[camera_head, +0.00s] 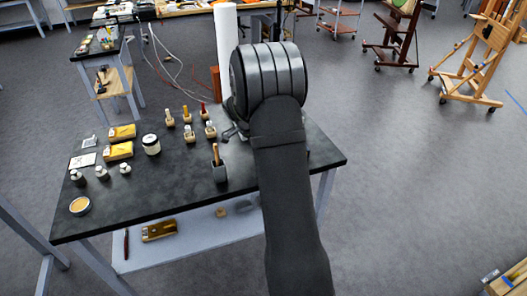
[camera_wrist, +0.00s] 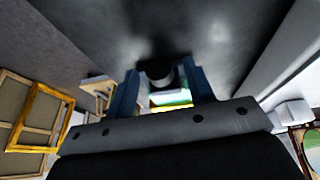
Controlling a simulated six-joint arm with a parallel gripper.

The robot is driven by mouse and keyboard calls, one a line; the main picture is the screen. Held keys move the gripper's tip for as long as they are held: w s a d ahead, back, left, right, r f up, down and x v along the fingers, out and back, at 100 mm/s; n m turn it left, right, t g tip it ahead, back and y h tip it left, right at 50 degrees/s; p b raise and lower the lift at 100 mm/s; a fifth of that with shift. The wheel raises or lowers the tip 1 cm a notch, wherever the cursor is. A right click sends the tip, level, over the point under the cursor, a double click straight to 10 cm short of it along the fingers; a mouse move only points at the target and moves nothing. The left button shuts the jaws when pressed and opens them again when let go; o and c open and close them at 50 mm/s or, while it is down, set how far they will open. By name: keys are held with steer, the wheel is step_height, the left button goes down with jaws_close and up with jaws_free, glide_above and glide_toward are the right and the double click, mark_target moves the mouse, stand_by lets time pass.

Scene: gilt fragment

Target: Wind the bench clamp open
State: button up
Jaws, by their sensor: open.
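In the head view, a small grey-green metal part (camera_head: 232,132), possibly the bench clamp, shows beside my dark arm near the back right of the black-topped table. The rest of it is hidden behind the arm, and I cannot make out its jaws or handle. My gripper is hidden there too. In the wrist view, my gripper (camera_wrist: 163,82) is open, with its two blue fingers apart. A dark round-ended piece (camera_wrist: 160,72) shows between the fingers; I cannot tell whether they touch it. A blurred green, white and yellow patch lies just below it.
The black table (camera_head: 180,205) holds several small bottles, a white jar (camera_head: 151,144), yellow boxes (camera_head: 118,151) and a dark cup with a brush (camera_head: 219,172), left of my arm. A white roll (camera_head: 226,50) stands behind. The table's front middle is clear.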

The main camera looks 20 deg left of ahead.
steer(key=c, duration=1)
steer(key=g+h, duration=0.3)
steer(key=shift+w+a+f+n, duration=0.15)
steer(key=shift+w+a+n, duration=0.15)
steer(key=shift+n, duration=0.1)
steer(key=shift+w+a+f+n+g+h, duration=0.1)
steer(key=shift+n+g+h, duration=0.15)
steer(key=shift+g+h, duration=0.5)
steer(key=shift+w+a+f+n+g+h, duration=0.1)
steer(key=shift+n+g+h, duration=0.15)
steer(key=shift+g+h, duration=0.5)
steer(key=shift+h, duration=0.3)
steer(key=o, duration=1)
steer(key=shift+r, duration=0.1)
